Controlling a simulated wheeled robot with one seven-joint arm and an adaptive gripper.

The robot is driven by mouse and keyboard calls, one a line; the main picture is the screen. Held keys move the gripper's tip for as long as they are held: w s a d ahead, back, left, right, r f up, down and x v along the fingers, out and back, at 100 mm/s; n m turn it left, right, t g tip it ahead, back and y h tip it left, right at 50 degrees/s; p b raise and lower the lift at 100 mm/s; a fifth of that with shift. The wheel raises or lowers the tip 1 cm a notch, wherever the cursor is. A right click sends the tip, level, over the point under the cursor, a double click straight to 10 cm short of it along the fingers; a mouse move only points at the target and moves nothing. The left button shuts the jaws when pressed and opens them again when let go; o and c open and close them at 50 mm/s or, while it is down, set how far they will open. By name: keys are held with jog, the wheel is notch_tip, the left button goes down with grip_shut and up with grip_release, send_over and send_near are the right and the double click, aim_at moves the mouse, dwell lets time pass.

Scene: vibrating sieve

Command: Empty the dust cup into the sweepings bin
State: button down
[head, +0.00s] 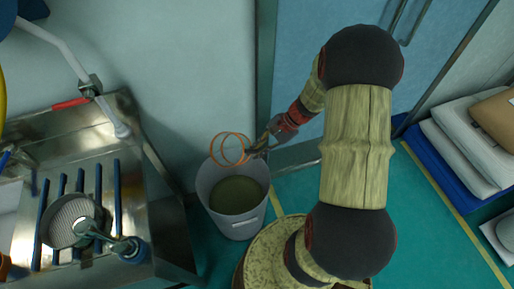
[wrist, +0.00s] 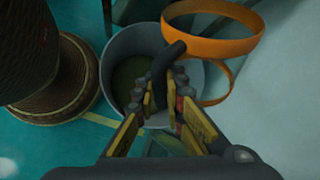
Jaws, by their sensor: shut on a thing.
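The dust cup (head: 213,151) shows as two orange rings with a see-through wall between them, and a dark handle. In the wrist view its wide orange band (wrist: 222,47) is at the upper right. My gripper (head: 262,147) is shut on the dark handle (wrist: 164,70). The cup is held above the back rim of the sweepings bin. It looks tilted; which end is its mouth and whether dust is inside I cannot tell. The sweepings bin (head: 237,224) is a grey bucket with brownish-green matter in it, and shows behind my gripper in the wrist view (wrist: 119,47).
A steel sink-like bench (head: 146,185) with blue bars and a round sieve (head: 70,221) stands at the left. A wall is behind the bin, with a blue door (head: 295,50) at its right. Sacks (head: 460,150) lie on a blue pallet at the right.

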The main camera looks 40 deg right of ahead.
jog(key=y, duration=0.1)
jog(key=g+y+p, duration=0.1)
jog(key=f+m+y+p, duration=0.1)
jog(key=shift+s+a, duration=0.2)
jog(key=shift+a, duration=0.1)
jog(key=shift+s+a+f+m+g+y, duration=0.1)
jog(key=shift+a+f+m+g+y, duration=0.1)
jog(key=shift+m+g+y, duration=0.4)
jog(key=shift+s+a+f+m+g+y, duration=0.1)
jog(key=shift+f+g+y, duration=0.1)
jog(key=shift+y, duration=0.7)
jog(key=shift+r, duration=0.1)
